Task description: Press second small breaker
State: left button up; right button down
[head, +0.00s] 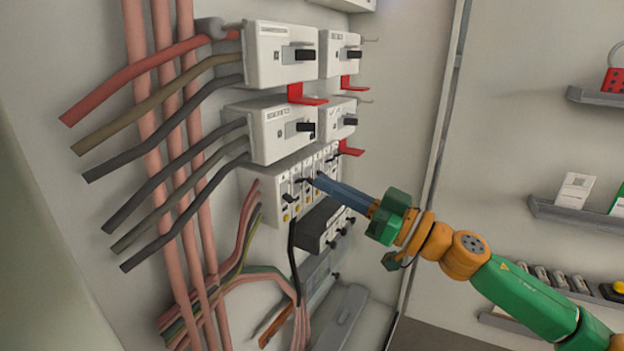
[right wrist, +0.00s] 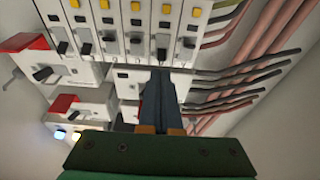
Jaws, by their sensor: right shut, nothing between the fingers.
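A row of small breakers (head: 284,204) with black toggles and yellow buttons sits below the large breakers in the head view. The same row (right wrist: 111,32) crosses the top of the right wrist view. My right gripper (head: 319,179) is shut and empty, its blue-grey fingers pointing at the left part of the row. In the right wrist view, where the row appears inverted, the fingertips (right wrist: 159,72) are just below the second small breaker's toggle (right wrist: 162,47), counted from the right there. Whether they touch it cannot be told. My left gripper is not in view.
Large white breakers (head: 283,55) with red tabs (head: 307,95) stand above the row. A dark block (head: 318,228) with black knobs lies close below it. Thick cables (head: 150,130) run at the left. Shelves (head: 580,213) hang on the right wall.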

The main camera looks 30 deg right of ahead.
aim_at(296, 168)
jog(key=p+x, duration=0.3)
jog(key=shift+w+r, duration=0.1)
jog(key=shift+r, duration=0.25)
jog(key=shift+w+a+f, duration=0.15)
